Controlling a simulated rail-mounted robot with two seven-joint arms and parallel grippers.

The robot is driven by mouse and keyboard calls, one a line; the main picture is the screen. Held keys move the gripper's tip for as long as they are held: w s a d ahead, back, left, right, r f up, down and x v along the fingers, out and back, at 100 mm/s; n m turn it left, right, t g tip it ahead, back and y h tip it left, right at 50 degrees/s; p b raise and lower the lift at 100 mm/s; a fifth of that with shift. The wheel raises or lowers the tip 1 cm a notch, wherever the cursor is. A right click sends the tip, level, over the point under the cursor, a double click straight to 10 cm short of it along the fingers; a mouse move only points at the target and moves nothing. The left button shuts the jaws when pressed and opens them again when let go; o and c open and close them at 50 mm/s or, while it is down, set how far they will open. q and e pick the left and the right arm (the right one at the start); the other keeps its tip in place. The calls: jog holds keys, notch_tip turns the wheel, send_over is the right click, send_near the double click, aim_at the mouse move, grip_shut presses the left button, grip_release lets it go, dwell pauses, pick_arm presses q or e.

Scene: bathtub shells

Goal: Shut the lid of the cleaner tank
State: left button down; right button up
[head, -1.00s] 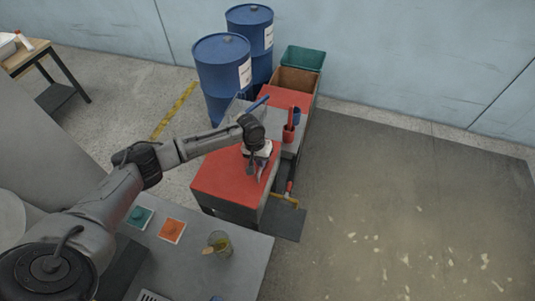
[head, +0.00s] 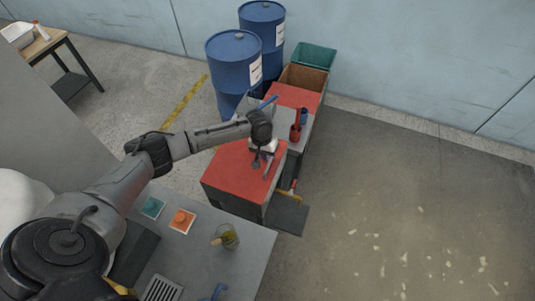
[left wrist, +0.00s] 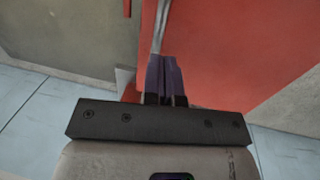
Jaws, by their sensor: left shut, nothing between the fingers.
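A low row of red-topped grey units stands mid-picture in the head view; its near unit has a flat red top (head: 235,170). A grey panel with a blue bar (head: 265,102) along its edge stands tilted behind my left wrist; it looks like a raised lid, but my arm hides much of it and I cannot tell for sure. My left gripper (head: 263,164) points down over the red top's right part, fingers shut and empty. In the left wrist view the shut fingers (left wrist: 165,78) are in front of a red surface (left wrist: 215,50); contact cannot be told. My right gripper is not in view.
Two blue drums (head: 233,72) stand behind the units. A red cup (head: 295,132) and a blue one (head: 304,116) stand on the grey section. Green (head: 314,56) and brown bins are at the back. A grey bench (head: 190,245) is in front. The floor at right is open.

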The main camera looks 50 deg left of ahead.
pick_arm(q)
notch_tip(320, 180, up, 11)
jog(key=a, duration=0.1)
jog(key=shift+s+a, duration=0.25)
jog(key=shift+a, duration=0.15)
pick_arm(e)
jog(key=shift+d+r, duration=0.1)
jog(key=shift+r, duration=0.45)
pick_arm(q)
jog(key=shift+f, duration=0.15)
